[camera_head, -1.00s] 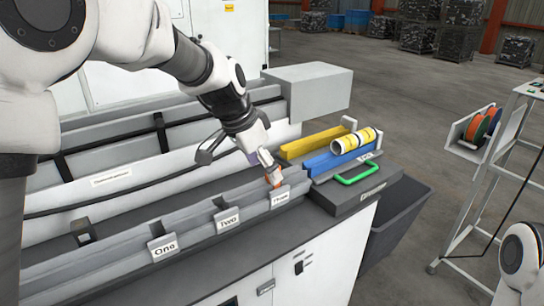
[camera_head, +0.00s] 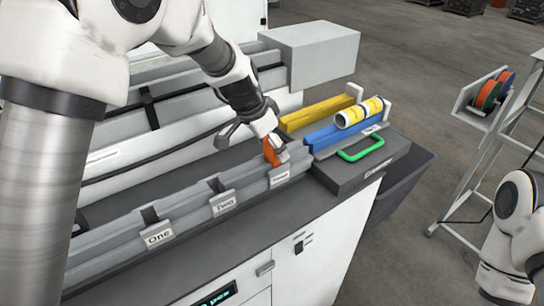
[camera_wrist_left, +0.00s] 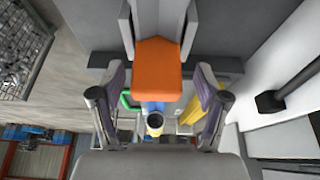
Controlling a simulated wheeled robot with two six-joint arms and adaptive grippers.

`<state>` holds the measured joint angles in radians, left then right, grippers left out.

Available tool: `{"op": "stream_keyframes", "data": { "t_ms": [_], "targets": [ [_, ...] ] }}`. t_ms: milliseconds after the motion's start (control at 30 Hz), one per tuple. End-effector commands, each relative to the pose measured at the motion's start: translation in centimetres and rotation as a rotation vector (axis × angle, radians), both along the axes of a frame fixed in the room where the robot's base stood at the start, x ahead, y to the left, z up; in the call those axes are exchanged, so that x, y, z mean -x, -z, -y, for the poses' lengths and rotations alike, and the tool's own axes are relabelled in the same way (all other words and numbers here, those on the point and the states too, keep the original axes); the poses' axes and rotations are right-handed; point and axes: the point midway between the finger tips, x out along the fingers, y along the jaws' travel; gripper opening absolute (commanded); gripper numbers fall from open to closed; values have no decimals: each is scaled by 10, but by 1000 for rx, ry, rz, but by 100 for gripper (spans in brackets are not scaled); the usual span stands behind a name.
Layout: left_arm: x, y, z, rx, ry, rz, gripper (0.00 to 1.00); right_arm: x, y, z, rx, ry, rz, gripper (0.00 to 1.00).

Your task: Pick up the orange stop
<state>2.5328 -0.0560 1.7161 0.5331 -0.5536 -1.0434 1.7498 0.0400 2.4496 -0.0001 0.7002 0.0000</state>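The orange stop (camera_head: 271,152) is a small upright block at the rail slot by the third label, at the right end of the grey rail. In the left wrist view the orange stop (camera_wrist_left: 158,68) shows its flat face, centred between the fingers. My left gripper (camera_head: 276,147) is at the stop, coming down from the upper left. In the wrist view its two purple-padded fingers (camera_wrist_left: 159,92) are spread, with a gap on each side of the stop. The stop's lower end is hidden in the rail. My right gripper is out of view; only part of that arm shows.
Slots One (camera_head: 158,238) and Two (camera_head: 222,203) lie left along the rail. Right of the stop are a yellow bar (camera_head: 315,113), a blue bar (camera_head: 333,133), a yellow-white roll (camera_head: 360,113) and a green handle (camera_head: 361,150). A spool rack (camera_head: 484,95) stands at right.

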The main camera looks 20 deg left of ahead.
Motion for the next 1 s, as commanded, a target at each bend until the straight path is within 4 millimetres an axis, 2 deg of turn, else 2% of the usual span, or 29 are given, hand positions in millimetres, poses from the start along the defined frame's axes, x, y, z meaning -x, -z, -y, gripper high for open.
{"op": "stream_keyframes", "data": {
  "t_ms": [33,100,167,200,467,567,667,900,1000],
  "targets": [
    [0,0,0,0,0,0,61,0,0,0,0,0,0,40],
    [0,0,0,0,0,0,36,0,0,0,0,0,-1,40],
    [0,0,0,0,0,0,15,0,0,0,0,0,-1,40],
    [0,0,0,0,0,0,7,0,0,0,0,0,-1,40],
    [0,0,0,-1,0,-1,7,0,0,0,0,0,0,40],
    [0,-6,0,1,0,2,7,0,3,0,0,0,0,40],
    [-1,-23,0,1,0,5,7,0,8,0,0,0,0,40],
    [-1,-80,0,1,0,5,7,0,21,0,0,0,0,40],
    [-2,-95,0,-1,5,10,7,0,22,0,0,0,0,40]
  ]
}}
